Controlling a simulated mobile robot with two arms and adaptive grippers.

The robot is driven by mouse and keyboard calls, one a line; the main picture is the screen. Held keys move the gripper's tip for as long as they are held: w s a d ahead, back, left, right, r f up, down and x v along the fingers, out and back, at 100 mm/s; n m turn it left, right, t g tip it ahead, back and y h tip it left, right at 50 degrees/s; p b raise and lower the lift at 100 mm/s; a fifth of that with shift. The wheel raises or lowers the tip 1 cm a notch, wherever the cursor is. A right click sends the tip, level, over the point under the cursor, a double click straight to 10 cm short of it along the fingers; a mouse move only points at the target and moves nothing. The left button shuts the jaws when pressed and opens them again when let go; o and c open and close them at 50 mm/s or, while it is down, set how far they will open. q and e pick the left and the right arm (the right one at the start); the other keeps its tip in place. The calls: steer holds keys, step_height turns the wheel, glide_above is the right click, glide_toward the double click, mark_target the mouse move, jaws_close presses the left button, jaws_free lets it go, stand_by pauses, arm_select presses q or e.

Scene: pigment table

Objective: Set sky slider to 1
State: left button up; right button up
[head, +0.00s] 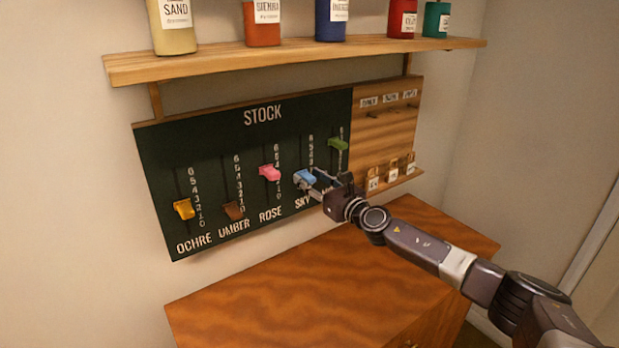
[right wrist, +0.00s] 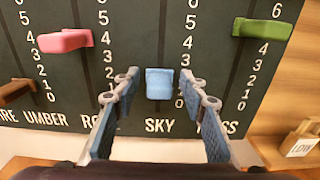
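The sky slider is a light blue knob (head: 304,179) low on its track on the dark STOCK board (head: 215,145), above the SKY label. In the right wrist view the blue knob (right wrist: 160,84) sits centred between my fingers, beside the low digits of its scale. Fingers hide some of these digits, so I cannot read its exact value. My right gripper (head: 325,182) is at the board around the knob. In the right wrist view its fingers (right wrist: 160,92) are apart, with a gap on each side of the knob. My left gripper is out of view.
The rose knob (head: 269,173) and the higher green knob (head: 338,145) flank the sky slider. Ochre (head: 184,209) and umber (head: 233,210) knobs are further left. A shelf (head: 290,58) with jars is above; a wooden cabinet top (head: 300,275) is below.

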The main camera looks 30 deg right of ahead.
steer(key=shift+w, duration=0.25)
jaws_close()
stand_by(0.3)
